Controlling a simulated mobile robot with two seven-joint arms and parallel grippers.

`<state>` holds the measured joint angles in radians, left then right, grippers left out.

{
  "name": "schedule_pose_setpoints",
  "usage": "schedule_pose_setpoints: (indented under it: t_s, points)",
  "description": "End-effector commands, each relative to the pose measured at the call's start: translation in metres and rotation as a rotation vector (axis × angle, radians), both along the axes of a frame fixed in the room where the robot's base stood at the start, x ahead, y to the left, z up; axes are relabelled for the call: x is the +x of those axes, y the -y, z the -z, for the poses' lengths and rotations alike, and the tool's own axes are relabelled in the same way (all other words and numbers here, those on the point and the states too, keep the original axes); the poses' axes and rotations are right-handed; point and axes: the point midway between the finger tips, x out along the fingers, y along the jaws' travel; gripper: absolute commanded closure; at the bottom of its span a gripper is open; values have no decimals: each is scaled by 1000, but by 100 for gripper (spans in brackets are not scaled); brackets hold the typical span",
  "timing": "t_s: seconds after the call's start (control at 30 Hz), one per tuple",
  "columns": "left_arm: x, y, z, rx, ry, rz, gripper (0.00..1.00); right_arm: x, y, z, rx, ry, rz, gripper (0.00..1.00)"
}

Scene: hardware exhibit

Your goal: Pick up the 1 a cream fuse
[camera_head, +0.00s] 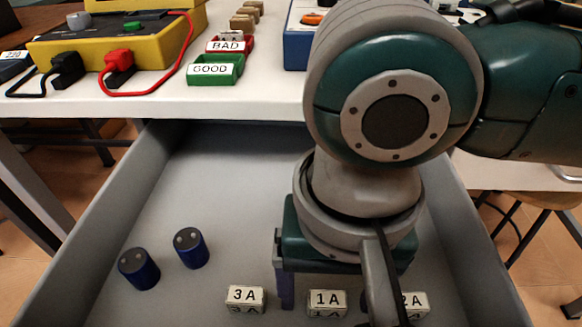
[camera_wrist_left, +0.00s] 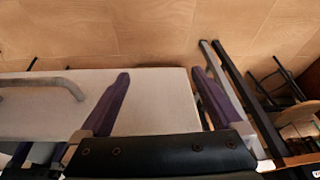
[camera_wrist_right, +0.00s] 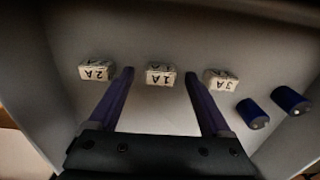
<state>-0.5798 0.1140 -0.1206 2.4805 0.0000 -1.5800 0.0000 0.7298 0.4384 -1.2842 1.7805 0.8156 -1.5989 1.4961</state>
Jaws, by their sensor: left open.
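The cream fuse marked 1 A (camera_head: 326,302) lies in the open grey drawer, between the 3 A fuse (camera_head: 245,299) and the 2 A fuse (camera_head: 414,304). In the right wrist view the 1 A fuse (camera_wrist_right: 160,76) sits just beyond and between my right fingertips. My right gripper (camera_wrist_right: 157,78) is open and empty, pointing down into the drawer. In the head view its arm covers part of the drawer and of the 2 A fuse. My left gripper (camera_wrist_left: 159,75) is open and empty, outside the drawer, above a pale surface and the floor.
Two blue cylinders (camera_head: 139,268) stand in the drawer (camera_head: 240,170) at the left. On the white tabletop (camera_head: 270,98) are a green GOOD tray (camera_head: 214,70), a red BAD tray (camera_head: 229,45) and a yellow device (camera_head: 90,45) with cables. The drawer walls surround my right gripper.

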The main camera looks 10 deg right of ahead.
Motion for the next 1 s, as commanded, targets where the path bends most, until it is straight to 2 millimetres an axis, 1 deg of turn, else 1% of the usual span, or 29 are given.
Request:
schedule_pose_setpoints:
  t_s: [0.03,0.07,0.7,0.73,1.0]
  points:
    - [0,0,0,0,0,0,0,0,0,0,0,0,0,23]
    - [0,0,0,1,0,0,0,0,0,0,0,0,0,26]
    - [0,-3,0,11,0,6,0,0,0,0,0,0,0,98]
    - [0,-3,0,11,0,6,0,0,0,0,0,0,0,100]
    - [0,-3,-1,9,-1,5,0,0,0,-2,0,0,0,100]
